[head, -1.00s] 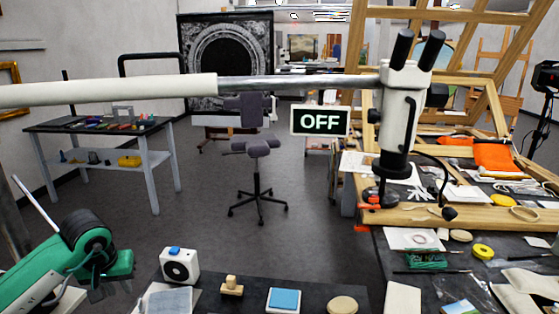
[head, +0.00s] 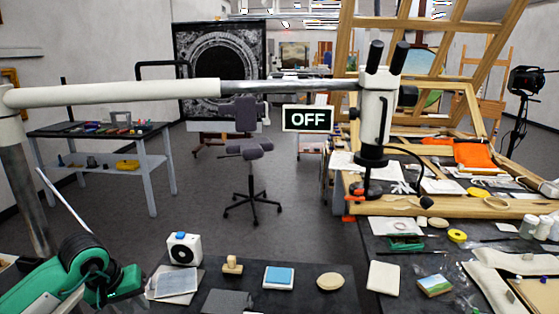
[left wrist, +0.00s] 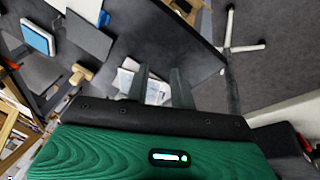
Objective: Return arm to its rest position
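My left gripper (head: 112,290) is green and black and sits low at the left of the head view, just left of the dark front table. In the left wrist view its two dark fingers (left wrist: 161,86) stand apart with nothing between them. My right gripper is not in view. A white and metal boom arm (head: 130,92) runs level across the head view from a post (head: 22,185) at the left. It carries a white microscope (head: 375,115) with black eyepieces. An OFF sign (head: 307,119) hangs below the boom.
The dark front table (head: 330,300) holds a white device (head: 184,249), a wooden stamp (head: 232,265), a blue pad (head: 279,276) and papers. A cluttered workbench (head: 400,207) fills the right side. A stool (head: 250,180) stands on open floor.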

